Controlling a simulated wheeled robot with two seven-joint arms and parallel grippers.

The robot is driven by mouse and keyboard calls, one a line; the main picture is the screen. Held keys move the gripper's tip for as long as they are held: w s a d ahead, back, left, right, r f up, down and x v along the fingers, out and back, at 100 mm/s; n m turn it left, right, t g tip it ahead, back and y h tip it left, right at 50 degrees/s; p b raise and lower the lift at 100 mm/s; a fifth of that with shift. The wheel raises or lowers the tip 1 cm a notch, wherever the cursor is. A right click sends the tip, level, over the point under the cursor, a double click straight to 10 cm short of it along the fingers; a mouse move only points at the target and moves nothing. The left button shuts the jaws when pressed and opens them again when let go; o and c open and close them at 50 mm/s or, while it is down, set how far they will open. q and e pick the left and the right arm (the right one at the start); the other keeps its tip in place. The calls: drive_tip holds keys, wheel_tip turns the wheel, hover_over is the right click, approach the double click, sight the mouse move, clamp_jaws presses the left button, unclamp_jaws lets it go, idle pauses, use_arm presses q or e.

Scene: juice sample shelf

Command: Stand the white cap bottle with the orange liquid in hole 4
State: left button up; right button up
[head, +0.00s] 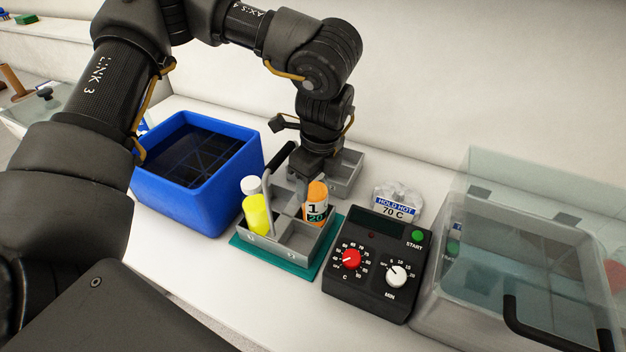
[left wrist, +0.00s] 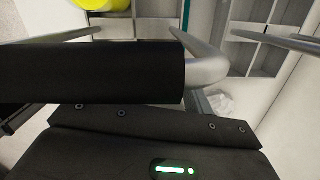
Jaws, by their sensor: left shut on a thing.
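A bottle with orange liquid (head: 318,191) and a label reading 1 and 20 stands nearly upright at the back right of the grey caddy (head: 289,259). My left gripper (head: 312,178) is directly above it, shut on its top, and hides the cap. I cannot tell whether the bottle's base rests on the floor of its compartment. A white-capped bottle with yellow liquid (head: 257,212) stands at the caddy's left; part of it shows in the left wrist view (left wrist: 101,4). No hole number is readable. My right gripper is out of view.
The caddy's handle (head: 279,160) rises close to my left gripper; its black grip (left wrist: 95,72) blocks much of the left wrist view. A blue bin (head: 196,205) is left, a grey divided tray (head: 347,172) behind, a black heater box (head: 375,265) and clear-lidded bath (head: 520,255) right.

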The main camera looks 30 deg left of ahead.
use_arm(q)
drive_tip(key=shift+f+b, duration=0.4)
drive_tip(key=shift+f, duration=0.2)
drive_tip(key=o, duration=1.3)
drive_tip(key=r, duration=0.3)
drive_tip(key=d+r+b, duration=0.1)
drive_tip(key=r, duration=0.6)
drive_tip(key=shift+s+d+r, duration=0.15)
drive_tip(key=shift+r, duration=0.25)
